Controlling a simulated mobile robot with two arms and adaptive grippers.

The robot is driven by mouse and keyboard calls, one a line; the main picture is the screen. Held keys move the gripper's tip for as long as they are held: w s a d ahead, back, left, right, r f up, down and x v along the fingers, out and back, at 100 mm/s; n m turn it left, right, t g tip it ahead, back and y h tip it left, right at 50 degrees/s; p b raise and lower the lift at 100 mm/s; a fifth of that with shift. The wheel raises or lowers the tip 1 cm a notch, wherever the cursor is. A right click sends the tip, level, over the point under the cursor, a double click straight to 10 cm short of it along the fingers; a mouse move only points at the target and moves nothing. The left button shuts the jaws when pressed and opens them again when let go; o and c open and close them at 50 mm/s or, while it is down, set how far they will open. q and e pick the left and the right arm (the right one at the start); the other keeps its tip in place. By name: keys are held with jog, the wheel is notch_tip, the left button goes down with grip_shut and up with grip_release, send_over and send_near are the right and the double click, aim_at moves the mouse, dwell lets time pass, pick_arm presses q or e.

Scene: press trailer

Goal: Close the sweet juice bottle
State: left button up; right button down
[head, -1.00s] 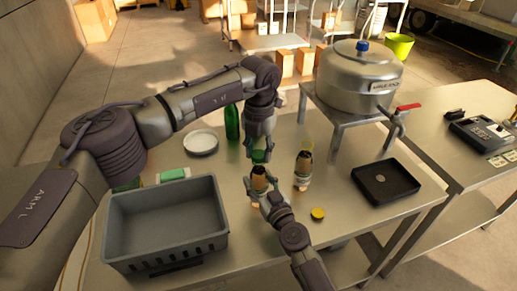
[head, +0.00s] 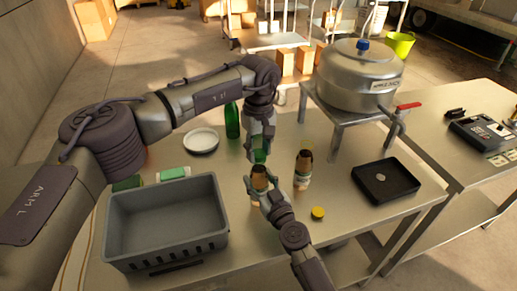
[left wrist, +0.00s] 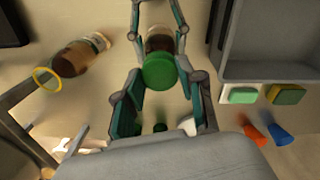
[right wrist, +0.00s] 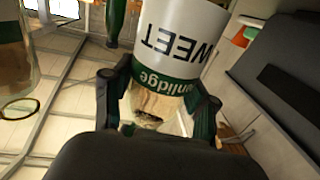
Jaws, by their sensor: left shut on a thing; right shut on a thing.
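The sweet juice bottle (head: 259,184) stands upright on the table with brown content. My right gripper (head: 264,195) is shut around its lower part; the label reading SWEET (right wrist: 185,40) shows upside down in the right wrist view. A green cap (left wrist: 160,72) is between the fingers of my left gripper (left wrist: 160,84), above the bottle mouth. In the head view the green cap (head: 260,156) sits very close over the rim; whether it touches is hard to tell. My left gripper (head: 260,150) is shut on the cap and points down.
A second bottle (head: 302,168) stands to the right, with a yellow lid (head: 318,213) on the table. A grey crate (head: 215,240) is at front left and a black tray (head: 405,193) at right. A green bottle (head: 232,121), white plate (head: 201,141) and steel pot (head: 360,85) stand behind.

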pick_arm(q)
jog(key=m, duration=0.7)
jog(key=shift+w, duration=0.1)
jog(key=m, duration=0.6)
jog(key=shift+m, duration=0.4)
jog(key=o, duration=0.7)
jog(key=shift+r, duration=2.2)
jog(key=shift+c, duration=0.4)
